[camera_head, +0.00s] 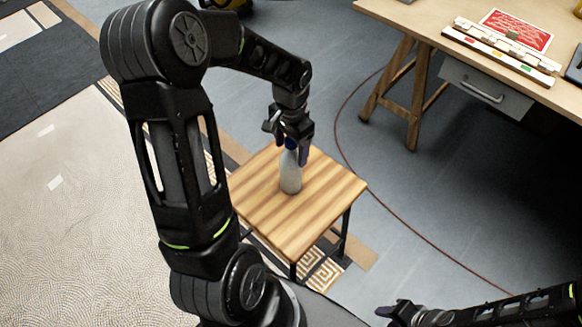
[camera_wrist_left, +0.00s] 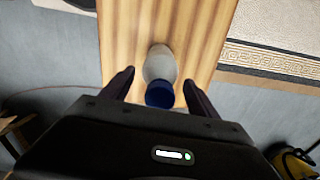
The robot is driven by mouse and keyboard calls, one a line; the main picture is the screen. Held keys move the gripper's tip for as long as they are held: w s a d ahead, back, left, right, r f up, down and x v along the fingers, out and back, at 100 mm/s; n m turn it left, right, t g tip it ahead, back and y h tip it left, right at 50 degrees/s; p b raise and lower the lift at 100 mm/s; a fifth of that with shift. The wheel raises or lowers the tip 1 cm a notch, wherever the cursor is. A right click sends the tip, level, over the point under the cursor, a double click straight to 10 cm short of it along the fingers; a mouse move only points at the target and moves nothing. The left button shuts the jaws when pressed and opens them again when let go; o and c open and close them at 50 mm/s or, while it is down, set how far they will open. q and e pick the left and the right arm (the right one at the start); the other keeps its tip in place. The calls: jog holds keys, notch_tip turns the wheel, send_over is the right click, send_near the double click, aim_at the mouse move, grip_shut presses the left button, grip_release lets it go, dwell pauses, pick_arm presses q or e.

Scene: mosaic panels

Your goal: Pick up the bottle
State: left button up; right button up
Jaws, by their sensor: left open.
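The bottle (camera_head: 290,177) is pale grey-white and stands upright on a small striped wooden table (camera_head: 308,229). My left gripper (camera_head: 294,150) is above it, pointing down, with its fingers around the bottle's upper part. In the left wrist view the bottle (camera_wrist_left: 160,65) shows its dark blue cap (camera_wrist_left: 160,94) between the two open fingers of the left gripper (camera_wrist_left: 158,84), with a gap on each side. In the head view the cap is mostly hidden by the gripper. My right gripper (camera_head: 388,312) is low at the bottom right, away from the table, and its finger gap is unclear.
A larger wooden workbench (camera_head: 410,14) with a grey drawer (camera_head: 487,92) stands at the upper right. A red cable (camera_head: 398,231) runs across the grey floor. A patterned rug (camera_head: 75,190) lies at the left. The small table's top around the bottle is clear.

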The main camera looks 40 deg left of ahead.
pick_arm(q)
jog(key=shift+c, duration=0.4)
grip_shut()
dwell(0.8)
